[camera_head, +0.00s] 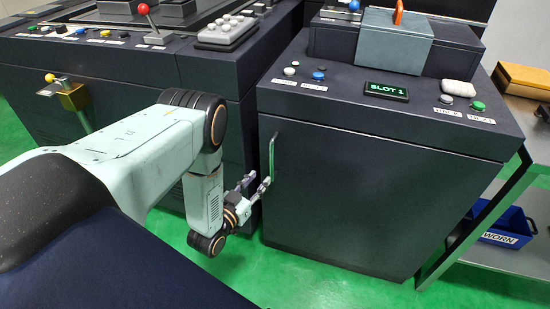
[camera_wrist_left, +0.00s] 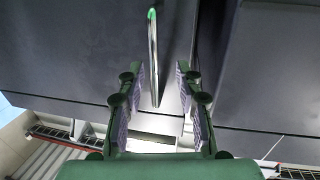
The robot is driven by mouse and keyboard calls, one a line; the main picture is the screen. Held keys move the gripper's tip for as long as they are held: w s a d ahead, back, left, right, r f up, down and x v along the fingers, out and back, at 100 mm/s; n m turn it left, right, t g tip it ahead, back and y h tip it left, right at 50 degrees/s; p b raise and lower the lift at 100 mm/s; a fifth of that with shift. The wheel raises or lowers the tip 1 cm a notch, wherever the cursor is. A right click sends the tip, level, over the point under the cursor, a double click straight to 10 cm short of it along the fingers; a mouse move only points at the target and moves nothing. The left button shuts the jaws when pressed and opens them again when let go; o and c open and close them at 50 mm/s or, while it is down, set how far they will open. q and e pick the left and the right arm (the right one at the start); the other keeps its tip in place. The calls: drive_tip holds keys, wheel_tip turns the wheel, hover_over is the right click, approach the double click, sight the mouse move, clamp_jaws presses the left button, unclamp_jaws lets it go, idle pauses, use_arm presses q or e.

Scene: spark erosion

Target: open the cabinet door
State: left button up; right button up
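The cabinet door (camera_head: 345,200) is a dark blue-grey panel, shut, on the front of the right-hand console. A slim vertical metal handle (camera_head: 271,158) stands at the door's left edge. My left gripper (camera_head: 259,181) is open beside the lower end of the handle. In the left wrist view the handle (camera_wrist_left: 153,50) runs down between the two spread fingers of the gripper (camera_wrist_left: 160,72), with a gap on each side. The fingers are not closed on it. I cannot tell exactly how deep it sits between them. My right gripper is not in view.
The console top carries buttons, a SLOT 1 display (camera_head: 386,91) and a grey box (camera_head: 395,42) with an orange handle. Another dark machine (camera_head: 212,75) stands close on the left. A metal shelf with a blue bin (camera_head: 507,228) is at the right. Green floor (camera_head: 300,285) lies in front.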

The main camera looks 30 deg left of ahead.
sight(271, 164)
use_arm(q)
drive_tip(key=shift+t, duration=0.4)
drive_tip(key=w, duration=0.2)
drive_tip(key=w+r+b, duration=0.1)
drive_tip(key=w, duration=0.1)
drive_tip(key=w+d+r+b, duration=0.1)
drive_tip(key=w, duration=0.1)
drive_tip(key=shift+w+r, duration=0.15)
drive_tip(key=shift+w, duration=0.15)
drive_tip(key=shift+w+a+f, duration=0.25)
drive_tip(key=shift+w+f, duration=0.05)
drive_tip(key=shift+w, duration=0.1)
drive_tip(key=shift+s+d+r, duration=0.1)
drive_tip(key=shift+d+r, duration=0.05)
drive_tip(key=shift+r, duration=0.05)
drive_tip(key=shift+c, duration=1.4)
drive_tip(key=shift+f, duration=0.1)
drive_tip(key=c, duration=0.3)
clamp_jaws()
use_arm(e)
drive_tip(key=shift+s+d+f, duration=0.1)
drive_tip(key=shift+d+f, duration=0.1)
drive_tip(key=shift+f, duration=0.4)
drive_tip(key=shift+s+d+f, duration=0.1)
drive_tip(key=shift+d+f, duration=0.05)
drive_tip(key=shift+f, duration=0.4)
